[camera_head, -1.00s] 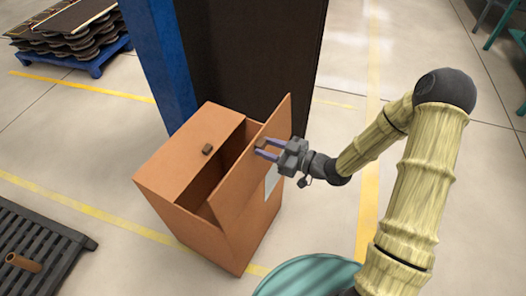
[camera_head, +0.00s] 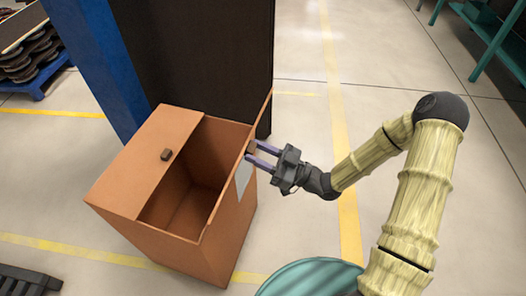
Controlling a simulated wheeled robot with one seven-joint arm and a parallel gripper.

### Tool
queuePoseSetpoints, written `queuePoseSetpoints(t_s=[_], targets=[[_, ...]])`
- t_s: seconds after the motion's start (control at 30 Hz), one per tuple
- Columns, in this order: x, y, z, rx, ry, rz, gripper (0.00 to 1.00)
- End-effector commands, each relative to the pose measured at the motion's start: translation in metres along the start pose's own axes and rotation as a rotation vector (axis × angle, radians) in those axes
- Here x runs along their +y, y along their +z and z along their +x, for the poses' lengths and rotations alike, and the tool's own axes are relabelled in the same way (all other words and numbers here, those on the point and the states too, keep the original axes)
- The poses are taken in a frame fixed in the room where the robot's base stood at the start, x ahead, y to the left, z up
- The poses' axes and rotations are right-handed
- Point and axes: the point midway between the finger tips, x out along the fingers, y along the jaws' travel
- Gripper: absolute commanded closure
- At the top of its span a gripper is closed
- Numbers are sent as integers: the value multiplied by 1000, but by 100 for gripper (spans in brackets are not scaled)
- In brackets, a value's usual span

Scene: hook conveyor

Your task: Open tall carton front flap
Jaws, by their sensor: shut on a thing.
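The tall carton (camera_head: 170,247) is a brown cardboard box standing on the floor left of centre. The front flap (camera_head: 240,160), on the right side, stands roughly upright and is seen nearly edge-on. The right part of the carton's top is open and its empty inside shows. My gripper (camera_head: 255,156) is at the upper part of the front flap, shut on what looks like its small brown knob (camera_head: 250,147).
A blue post (camera_head: 95,60) and a dark panel (camera_head: 205,50) stand right behind the carton. A pallet with stacked pieces (camera_head: 30,60) is at upper left, and a dark slatted pallet (camera_head: 28,281) at lower left. Open floor lies to the right.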

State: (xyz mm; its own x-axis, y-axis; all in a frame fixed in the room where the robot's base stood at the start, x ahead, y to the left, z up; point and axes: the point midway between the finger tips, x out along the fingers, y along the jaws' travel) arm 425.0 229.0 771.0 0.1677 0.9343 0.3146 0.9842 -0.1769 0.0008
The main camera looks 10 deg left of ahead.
Motion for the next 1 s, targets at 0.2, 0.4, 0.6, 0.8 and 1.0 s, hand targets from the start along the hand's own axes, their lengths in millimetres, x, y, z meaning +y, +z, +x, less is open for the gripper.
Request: queuePoseSetpoints(t_s=[0.2, 0.4, 0.6, 0.8, 1.0], targets=[[-4, 2, 1, 6, -12, 5, 100], [-4, 3, 1, 5, -12, 6, 100], [-3, 2, 1, 6, -10, 6, 42], [-2, 2, 0, 6, -7, 4, 42], [-2, 2, 0, 6, -6, 3, 42]])
